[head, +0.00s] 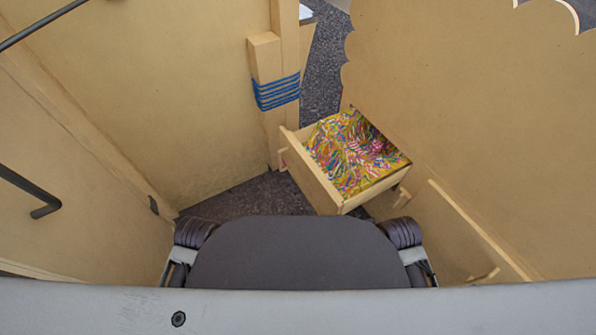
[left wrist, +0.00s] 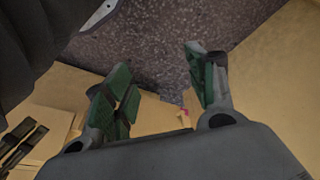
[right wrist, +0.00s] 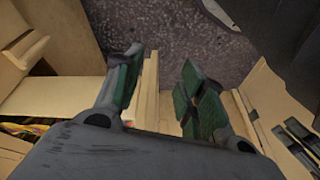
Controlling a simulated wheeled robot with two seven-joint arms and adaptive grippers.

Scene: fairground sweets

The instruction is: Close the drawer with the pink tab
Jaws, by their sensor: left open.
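A wooden drawer (head: 322,182) stands pulled out of the wooden panel on the right in the head view, filled with colourful striped sweets. The right wrist view shows part of an open drawer with sweets (right wrist: 22,130) at lower left. My left gripper (left wrist: 160,62) is open and empty; a tiny pinkish-red spot (left wrist: 185,112) shows beyond its fingers, and I cannot tell if it is the tab. My right gripper (right wrist: 162,60) is open and empty. Neither gripper shows in the head view.
Another wooden front (head: 475,230) with a small handle piece sits lower right. A wooden post (head: 266,75) wrapped in blue cord stands behind the drawer. Wooden panels enclose both sides, with dark bar handles at left. Dark speckled floor (head: 245,198) is free left of the drawer.

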